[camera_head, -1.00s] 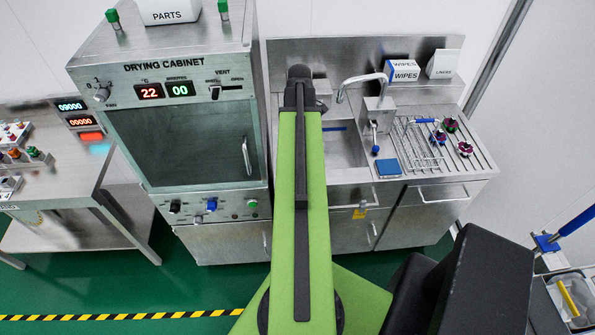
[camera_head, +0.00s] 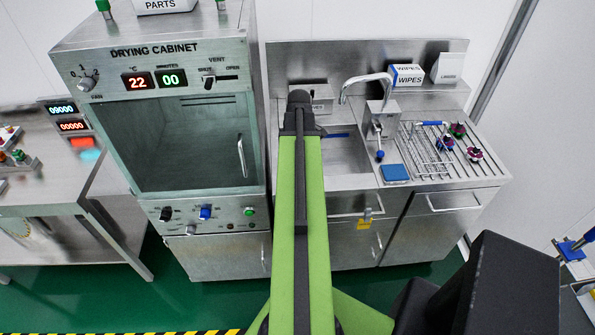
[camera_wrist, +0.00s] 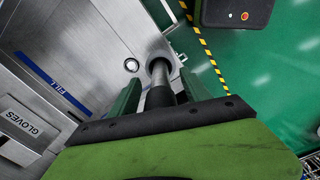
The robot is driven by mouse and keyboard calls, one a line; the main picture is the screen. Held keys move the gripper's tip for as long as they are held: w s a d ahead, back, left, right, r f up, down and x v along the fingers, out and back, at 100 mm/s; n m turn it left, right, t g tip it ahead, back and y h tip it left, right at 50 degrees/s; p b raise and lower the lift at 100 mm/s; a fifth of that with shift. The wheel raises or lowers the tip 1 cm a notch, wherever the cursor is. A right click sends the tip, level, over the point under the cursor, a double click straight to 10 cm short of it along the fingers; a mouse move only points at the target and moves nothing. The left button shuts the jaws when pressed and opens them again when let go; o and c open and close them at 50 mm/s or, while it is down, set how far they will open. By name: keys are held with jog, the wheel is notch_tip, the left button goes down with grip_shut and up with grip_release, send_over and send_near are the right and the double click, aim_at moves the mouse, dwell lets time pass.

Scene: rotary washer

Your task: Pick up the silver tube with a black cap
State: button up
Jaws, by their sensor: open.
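In the wrist view, a silver tube (camera_wrist: 159,73) with a black cap (camera_wrist: 160,97) shows between my fingers, cap end nearest the camera. Its far end meets a dark round ring by the corner of a steel surface. My gripper (camera_wrist: 158,80) is open, with one green finger on each side of the tube. I cannot tell whether either finger touches it. In the head view my green arm reaches forward, and neither my gripper nor the tube can be made out.
A box with a red button (camera_wrist: 243,15) is upper right. The head view shows a drying cabinet (camera_head: 165,130) and a sink (camera_head: 350,155).

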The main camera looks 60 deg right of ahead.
grip_shut()
jog(key=shift+r, duration=0.2)
